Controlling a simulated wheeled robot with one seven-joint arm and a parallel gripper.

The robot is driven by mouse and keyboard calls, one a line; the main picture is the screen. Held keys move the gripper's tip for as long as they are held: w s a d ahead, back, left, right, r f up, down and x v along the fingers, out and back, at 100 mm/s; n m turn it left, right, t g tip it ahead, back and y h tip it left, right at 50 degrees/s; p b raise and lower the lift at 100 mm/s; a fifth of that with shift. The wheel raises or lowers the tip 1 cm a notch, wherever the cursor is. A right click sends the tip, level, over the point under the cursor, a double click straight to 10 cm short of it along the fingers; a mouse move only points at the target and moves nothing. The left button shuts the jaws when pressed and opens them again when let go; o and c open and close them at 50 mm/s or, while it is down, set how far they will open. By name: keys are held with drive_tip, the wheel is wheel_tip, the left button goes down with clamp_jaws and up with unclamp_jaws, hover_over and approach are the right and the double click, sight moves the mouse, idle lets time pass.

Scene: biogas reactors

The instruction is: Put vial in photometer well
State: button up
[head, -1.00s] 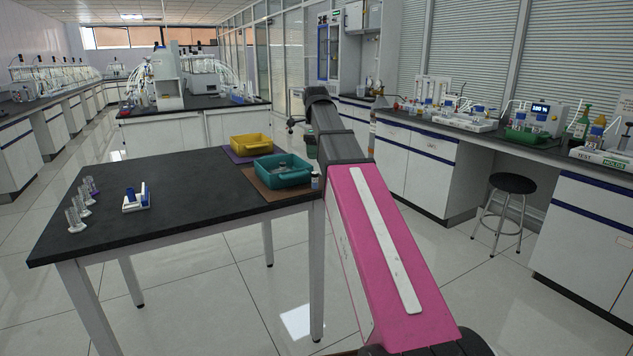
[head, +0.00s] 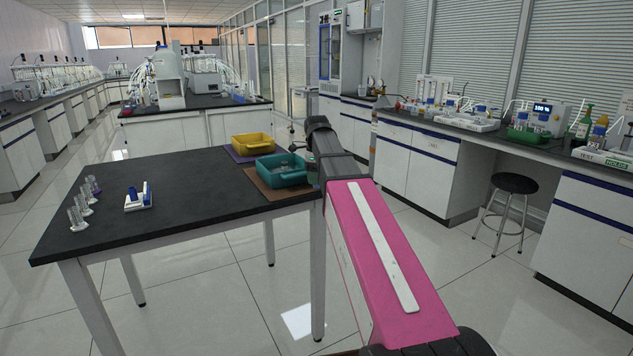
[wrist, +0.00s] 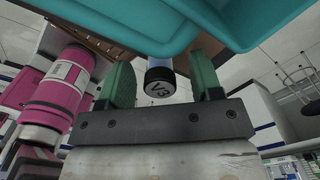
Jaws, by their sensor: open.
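The vial (wrist: 160,88), with a black cap marked V3, shows in the wrist view. My gripper (wrist: 161,70) is open, with one green finger on each side of the cap and a gap visible at both sides. In the head view my arm hides the vial and the gripper at the tray's right end. A small white stand with a blue block (head: 138,198) sits on the black table. A device with a lit display (head: 542,108) stands on the right bench; I cannot tell which is the photometer.
The teal tray (head: 262,178) lies on a brown mat, with a yellow tray (head: 236,146) behind it. Several clear cylinders (head: 78,216) stand at the table's left edge. The table (head: 200,190) is bare in the middle. A black stool (head: 514,184) stands by the right bench.

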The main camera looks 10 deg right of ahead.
drive_tip(key=shift+c, duration=0.2)
drive_tip(key=c, duration=1)
drive_tip(key=shift+r, duration=0.1)
